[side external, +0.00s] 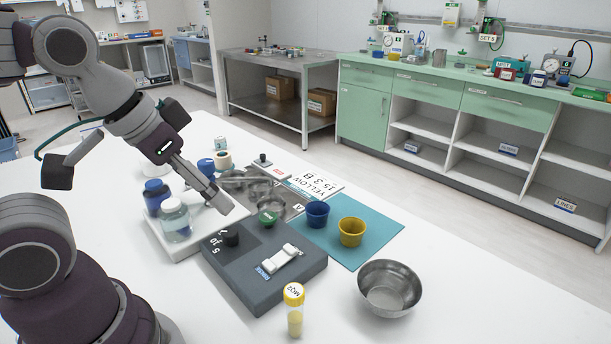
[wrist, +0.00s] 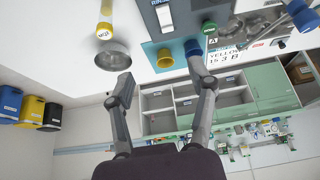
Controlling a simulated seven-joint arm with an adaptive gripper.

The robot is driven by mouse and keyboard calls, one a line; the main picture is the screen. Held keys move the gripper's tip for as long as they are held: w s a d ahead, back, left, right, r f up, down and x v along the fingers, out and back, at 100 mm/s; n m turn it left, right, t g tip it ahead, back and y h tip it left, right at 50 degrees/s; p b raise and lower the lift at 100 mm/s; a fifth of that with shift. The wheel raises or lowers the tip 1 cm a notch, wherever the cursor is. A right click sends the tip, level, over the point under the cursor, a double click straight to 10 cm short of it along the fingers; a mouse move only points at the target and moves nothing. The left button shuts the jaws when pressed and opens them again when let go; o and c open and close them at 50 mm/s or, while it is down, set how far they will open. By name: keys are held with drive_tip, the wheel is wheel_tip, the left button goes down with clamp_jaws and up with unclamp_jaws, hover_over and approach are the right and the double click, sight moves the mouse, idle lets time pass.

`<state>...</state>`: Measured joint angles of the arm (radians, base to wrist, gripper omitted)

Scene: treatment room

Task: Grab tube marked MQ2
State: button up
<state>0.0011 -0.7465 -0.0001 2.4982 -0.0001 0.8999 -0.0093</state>
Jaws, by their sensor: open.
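The tube marked MQ2 (side external: 294,312) stands upright on the white table near its front. It has a yellow cap with a white MQ2 label and a clear body with yellowish contents. In the wrist view the tube (wrist: 104,18) is at the top left, partly cut off by the edge. My gripper (side external: 217,198) is in the air above the left-middle of the table, behind and to the left of the tube. In the wrist view my gripper (wrist: 159,62) has its fingers spread wide with nothing between them.
A steel bowl (side external: 390,290) stands right of the tube, and a dark grey block (side external: 298,283) lies behind it. Blue (side external: 317,214) and yellow (side external: 351,233) cups stand on a teal mat (side external: 376,212). Jars stand on a white tray (side external: 162,243) at left.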

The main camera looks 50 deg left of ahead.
drive_tip(key=n, duration=0.1)
drive_tip(key=n+g, duration=0.6)
drive_tip(key=n, duration=1)
hover_over(294, 314)
drive_tip(key=a, duration=0.1)
drive_tip(key=f, duration=0.8)
drive_tip(key=shift+w+a+f, duration=0.15)
drive_tip(key=shift+w+f, duration=0.05)
drive_tip(key=shift+w, duration=0.2)
drive_tip(key=f, duration=1)
drive_tip(key=shift+d+f, duration=0.2)
drive_tip(key=shift+f, duration=0.05)
drive_tip(key=c, duration=1)
drive_tip(key=shift+r, duration=0.1)
